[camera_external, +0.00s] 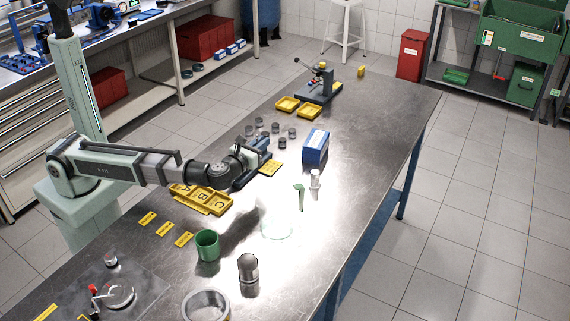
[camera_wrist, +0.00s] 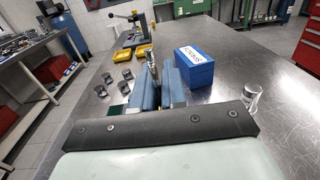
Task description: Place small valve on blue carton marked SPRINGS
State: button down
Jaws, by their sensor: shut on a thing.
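The blue carton (camera_external: 321,147) with a white top stands upright on the metal bench, to the right of my gripper (camera_external: 266,147). In the wrist view the carton (camera_wrist: 196,75) shows its lettered white label, right of my gripper (camera_wrist: 159,72) and apart from it. My gripper is shut on a slim, shiny metal piece, which looks like the small valve (camera_wrist: 153,73). It stands up between the blue-grey fingers. Its lower part is hidden by the fingers, and it cannot be made out in the external view.
Several dark cylindrical parts (camera_external: 282,143) stand beyond my gripper. A yellow lettered tray (camera_external: 214,206) lies below the arm. A green cup (camera_external: 207,246), a metal cylinder (camera_external: 248,268) and a small whitish part (camera_external: 315,180) stand nearer. The bench's right side is mostly clear.

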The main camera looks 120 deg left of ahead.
jog(key=s+a+r+n+g, duration=0.1)
jog(key=s+a+g, duration=0.15)
jog(key=a, duration=0.35)
notch_tip(320, 180, up, 6)
jog(key=t, duration=0.2)
send_over(319, 136)
jog(key=shift+g, duration=0.25)
jog(key=shift+f, duration=4.55)
jog(key=shift+f, duration=0.15)
jog(key=c, duration=1.2)
grip_release()
